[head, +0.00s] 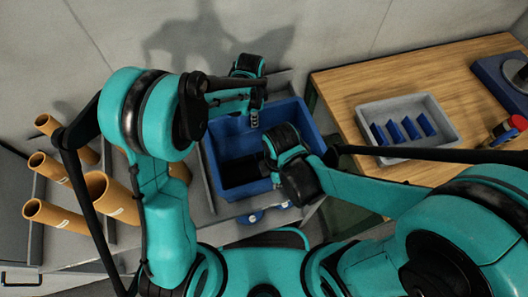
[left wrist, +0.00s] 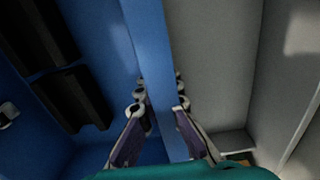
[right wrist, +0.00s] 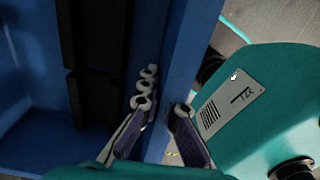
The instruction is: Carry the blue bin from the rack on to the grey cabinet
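The blue bin (head: 292,115) is an open box with dark bars inside. It sits on the grey rack (head: 208,185) in the middle of the head view. My left gripper (head: 254,121) is at the bin's far wall, and in the left wrist view its fingers (left wrist: 160,112) straddle the blue wall closely, one on each side. My right gripper (head: 277,182) is at the near wall, its fingers mostly hidden by the hand. In the right wrist view its fingers (right wrist: 160,112) close on that wall from both sides. The bin looks level. Its underside is hidden.
Several brown tubes (head: 62,215) stand in grey slots at left. A grey cabinet (head: 15,195) is at the left edge. A wooden table (head: 350,90) at right holds a grey tray (head: 445,130) with blue pieces. A wall rises behind.

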